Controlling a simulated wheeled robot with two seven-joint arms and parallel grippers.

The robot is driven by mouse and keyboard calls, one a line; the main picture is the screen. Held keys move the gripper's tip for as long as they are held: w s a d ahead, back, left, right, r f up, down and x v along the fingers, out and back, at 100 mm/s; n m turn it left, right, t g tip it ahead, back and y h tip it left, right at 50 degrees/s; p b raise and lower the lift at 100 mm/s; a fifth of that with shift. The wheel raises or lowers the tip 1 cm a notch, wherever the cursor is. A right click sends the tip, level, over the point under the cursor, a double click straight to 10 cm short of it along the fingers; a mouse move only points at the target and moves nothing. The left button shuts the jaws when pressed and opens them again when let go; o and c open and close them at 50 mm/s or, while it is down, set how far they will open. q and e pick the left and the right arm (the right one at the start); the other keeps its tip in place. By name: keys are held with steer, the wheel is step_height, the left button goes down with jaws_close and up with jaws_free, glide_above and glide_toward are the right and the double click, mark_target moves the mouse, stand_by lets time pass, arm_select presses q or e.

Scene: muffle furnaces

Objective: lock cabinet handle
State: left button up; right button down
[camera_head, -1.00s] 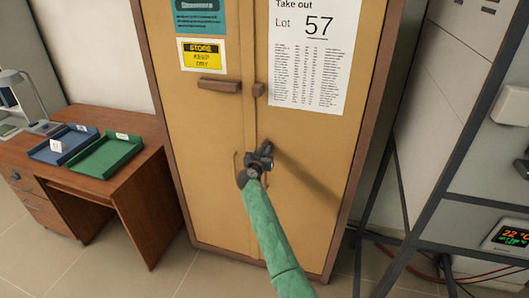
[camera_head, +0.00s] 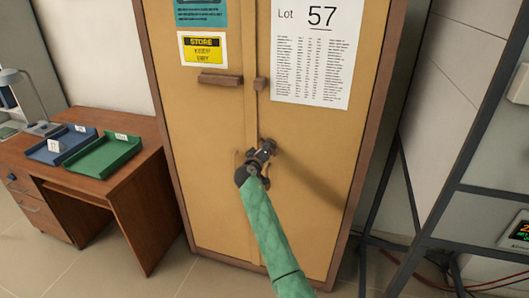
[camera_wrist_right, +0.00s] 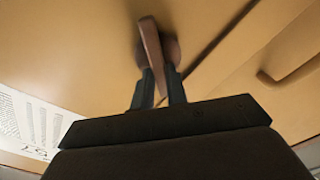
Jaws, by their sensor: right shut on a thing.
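The tan cabinet (camera_head: 205,150) with a brown frame has both doors shut. A brown handle lever (camera_wrist_right: 152,50) on a round base shows in the right wrist view. My right gripper (camera_head: 264,158) is against the right door near the middle seam; its two dark fingers (camera_wrist_right: 160,80) are shut on the lever. In the head view my gripper hides most of this handle. A curved handle (camera_wrist_right: 295,62) on the other door also shows in the right wrist view. My left gripper is not in view.
A wooden desk (camera_head: 130,185) with a blue tray (camera_head: 62,147) and a green tray (camera_head: 105,155) stands left of the cabinet. A dark metal frame (camera_head: 440,190) with equipment stands at the right. Tiled floor shows in front.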

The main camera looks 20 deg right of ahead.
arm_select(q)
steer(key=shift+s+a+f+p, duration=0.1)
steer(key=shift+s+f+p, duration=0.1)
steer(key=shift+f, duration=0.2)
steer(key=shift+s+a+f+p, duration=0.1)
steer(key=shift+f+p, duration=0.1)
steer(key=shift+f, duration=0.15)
arm_select(e)
steer(key=n, duration=0.6)
steer(key=f+n, duration=0.1)
steer(key=n, duration=0.1)
steer(key=shift+w+a+n, duration=0.15)
steer(key=shift+a+n, duration=0.05)
steer(key=shift+n, duration=0.2)
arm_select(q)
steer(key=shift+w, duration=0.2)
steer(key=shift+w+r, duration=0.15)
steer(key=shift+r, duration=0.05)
arm_select(e)
steer(key=c, duration=1.4)
jaws_free()
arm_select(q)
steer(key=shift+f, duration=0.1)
